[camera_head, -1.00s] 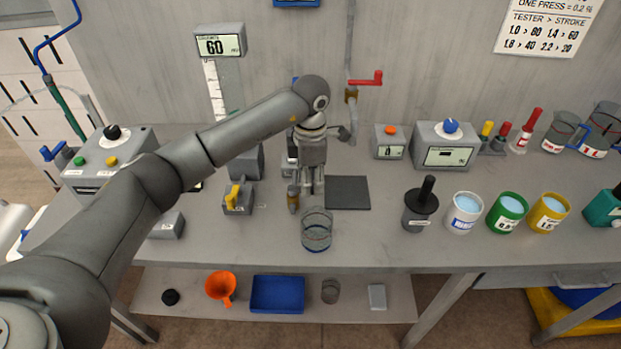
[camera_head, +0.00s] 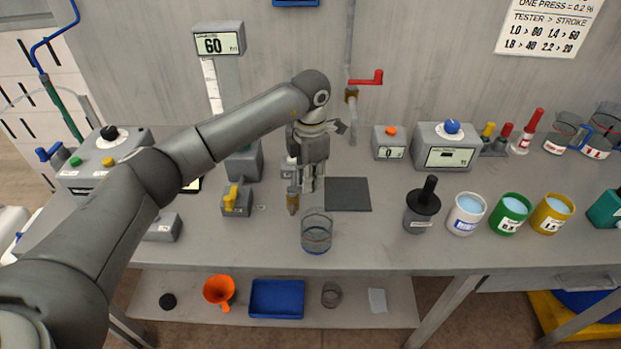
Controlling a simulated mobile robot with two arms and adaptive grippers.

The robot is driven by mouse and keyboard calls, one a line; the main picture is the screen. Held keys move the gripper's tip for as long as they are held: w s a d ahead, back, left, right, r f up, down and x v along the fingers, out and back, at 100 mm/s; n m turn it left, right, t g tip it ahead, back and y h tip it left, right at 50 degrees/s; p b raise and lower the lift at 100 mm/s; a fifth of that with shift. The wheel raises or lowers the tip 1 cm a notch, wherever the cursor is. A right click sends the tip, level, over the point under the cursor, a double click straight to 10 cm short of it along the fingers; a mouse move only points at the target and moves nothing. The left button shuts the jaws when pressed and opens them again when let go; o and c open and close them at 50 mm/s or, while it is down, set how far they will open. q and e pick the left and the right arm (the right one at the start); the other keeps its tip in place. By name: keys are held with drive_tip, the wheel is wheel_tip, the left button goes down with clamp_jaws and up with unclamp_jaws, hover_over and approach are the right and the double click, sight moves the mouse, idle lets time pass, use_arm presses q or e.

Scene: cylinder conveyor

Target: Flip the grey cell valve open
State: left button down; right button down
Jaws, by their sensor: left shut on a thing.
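My left gripper (camera_head: 306,187) points down at the middle of the bench, with its fingers close together. It is shut at the grey cell valve, which its fingers and wrist mostly hide, so the exact grip on the handle does not show. A clear beaker (camera_head: 317,232) stands on the bench in front of and below the spout. My right gripper is not in view.
A dark square pad (camera_head: 348,194) lies right of the gripper. A small block with a yellow lever (camera_head: 235,201) stands to its left. A red-handled tap (camera_head: 366,78) is on the pipe behind. A black-lidded pot (camera_head: 422,208) and labelled cups stand further right.

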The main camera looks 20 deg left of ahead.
use_arm(q)
drive_tip(key=c, duration=1.4)
unclamp_jaws()
wheel_tip(320, 180, up, 12)
drive_tip(key=shift+r, duration=0.1)
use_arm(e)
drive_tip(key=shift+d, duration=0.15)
